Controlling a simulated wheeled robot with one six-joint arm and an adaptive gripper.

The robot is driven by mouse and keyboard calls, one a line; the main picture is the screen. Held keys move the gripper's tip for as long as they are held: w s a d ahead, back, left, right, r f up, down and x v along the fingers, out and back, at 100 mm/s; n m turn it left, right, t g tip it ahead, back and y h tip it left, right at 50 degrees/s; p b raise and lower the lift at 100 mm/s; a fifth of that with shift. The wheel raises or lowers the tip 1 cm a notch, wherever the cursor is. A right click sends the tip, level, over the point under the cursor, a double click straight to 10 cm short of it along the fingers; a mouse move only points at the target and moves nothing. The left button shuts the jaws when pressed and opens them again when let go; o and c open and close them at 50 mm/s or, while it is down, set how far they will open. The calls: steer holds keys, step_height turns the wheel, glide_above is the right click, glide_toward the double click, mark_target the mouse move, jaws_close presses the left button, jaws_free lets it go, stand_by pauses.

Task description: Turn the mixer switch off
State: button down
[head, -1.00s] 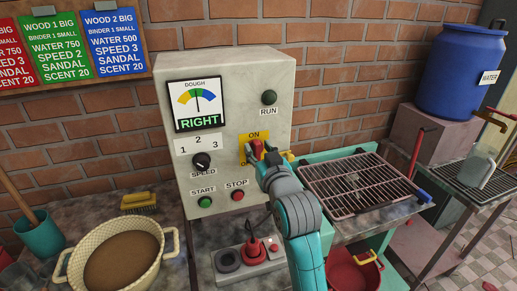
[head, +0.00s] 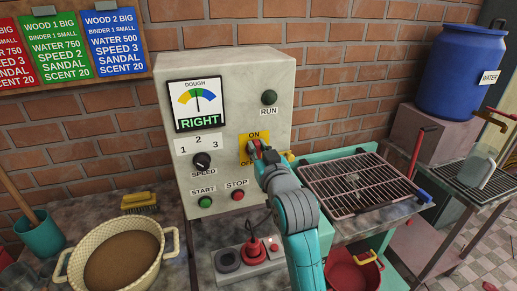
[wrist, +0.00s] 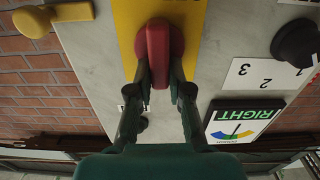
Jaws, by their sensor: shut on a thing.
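The mixer switch is a red handle (wrist: 158,50) on a yellow plate (head: 247,157) marked ON at the top and OFF below, on the front of the grey control box. My gripper (wrist: 160,88) is shut on the red handle, with one finger on each side of it in the wrist view. In the head view my gripper (head: 255,149) covers most of the handle and part of the OFF lettering. I cannot tell for sure which way the handle is set.
The box (head: 225,85) also carries a speed knob (head: 202,161), a start button (head: 205,202), a stop button (head: 237,195) and a dark run lamp (head: 269,97). A yellow knob (wrist: 35,21) is close by the switch. A grill rack (head: 360,184) stands right of my arm.

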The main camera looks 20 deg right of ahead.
steer(key=shift+a+f+n, duration=0.3)
steer(key=shift+n, duration=2.6)
steer(key=shift+a+f+n, duration=0.35)
steer(key=shift+n, duration=2.55)
steer(key=shift+a+f+n, duration=0.3)
steer(key=shift+n, duration=2.6)
steer(key=c, duration=1.1)
jaws_free()
